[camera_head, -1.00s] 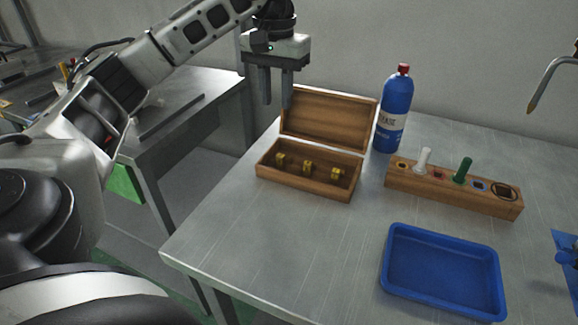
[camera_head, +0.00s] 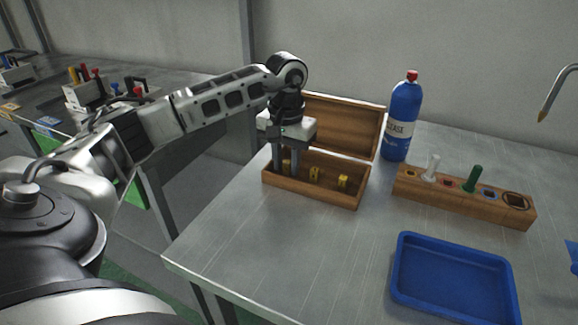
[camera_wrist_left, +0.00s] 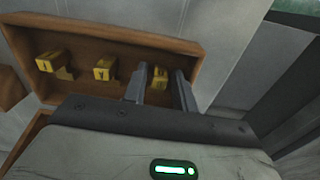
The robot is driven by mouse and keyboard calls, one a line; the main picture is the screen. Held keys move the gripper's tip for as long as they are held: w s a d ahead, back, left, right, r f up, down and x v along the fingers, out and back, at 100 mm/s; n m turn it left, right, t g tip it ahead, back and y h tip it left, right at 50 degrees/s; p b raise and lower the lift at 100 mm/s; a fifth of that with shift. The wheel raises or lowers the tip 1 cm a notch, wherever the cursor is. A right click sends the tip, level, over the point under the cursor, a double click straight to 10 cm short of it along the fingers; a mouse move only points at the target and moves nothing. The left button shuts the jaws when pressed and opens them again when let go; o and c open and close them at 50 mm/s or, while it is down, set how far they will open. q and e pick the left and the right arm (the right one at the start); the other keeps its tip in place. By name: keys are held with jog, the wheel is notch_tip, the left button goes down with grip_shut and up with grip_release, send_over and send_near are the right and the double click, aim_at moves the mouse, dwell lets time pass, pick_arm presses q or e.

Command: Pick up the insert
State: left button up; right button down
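Several small yellow inserts stand in an open wooden box (camera_head: 318,194): a left one (camera_head: 287,166), a middle one (camera_head: 314,173) and a right one (camera_head: 343,181). My left gripper (camera_head: 286,172) points down into the left end of the box, its two fingers apart. In the left wrist view, the fingers (camera_wrist_left: 161,92) are on either side of one insert (camera_wrist_left: 159,76), with a gap visible; whether they touch it I cannot tell. The other two inserts (camera_wrist_left: 104,69) (camera_wrist_left: 52,63) are to its left.
The raised box lid (camera_head: 345,128) stands behind the inserts. A blue bottle (camera_head: 402,122) is behind right, a wooden holder (camera_head: 455,203) with a white and a green piece is to the right. An empty blue tray (camera_head: 455,275) is in front. The table's front left is clear.

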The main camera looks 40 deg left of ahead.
pick_arm(q)
jog(key=shift+f, duration=0.25)
grip_shut()
jog(key=shift+r, duration=0.1)
